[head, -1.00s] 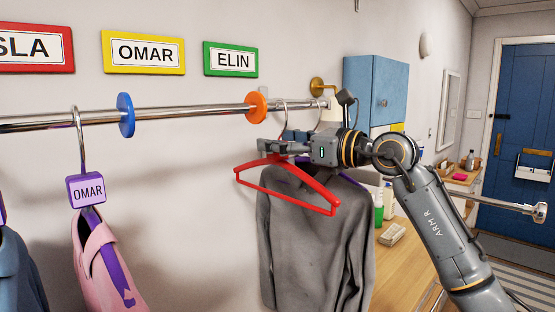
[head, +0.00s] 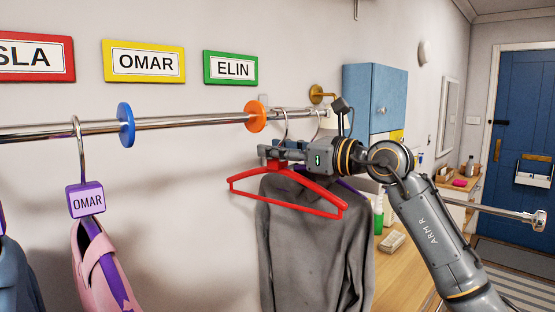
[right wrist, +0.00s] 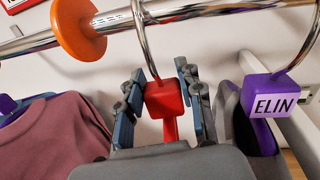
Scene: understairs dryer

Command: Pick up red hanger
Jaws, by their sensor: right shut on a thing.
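The red hanger (head: 290,188) is empty and hangs below the rail in the head view, in front of a grey sweater. My right gripper (head: 268,153) is shut on its red block, just under the metal hook. In the right wrist view, the red block (right wrist: 165,98) sits between the two fingers of my right gripper (right wrist: 160,112). The hook runs up to the rail; whether it bears on the rail is not clear. My left gripper is not in view.
The metal rail (head: 190,121) carries a blue disc (head: 126,125) and an orange disc (head: 255,116). A purple ELIN hanger tag (right wrist: 270,97) is close on the right. The grey sweater (head: 300,245) hangs behind the red hanger. An OMAR hanger tag (head: 86,199) is further left.

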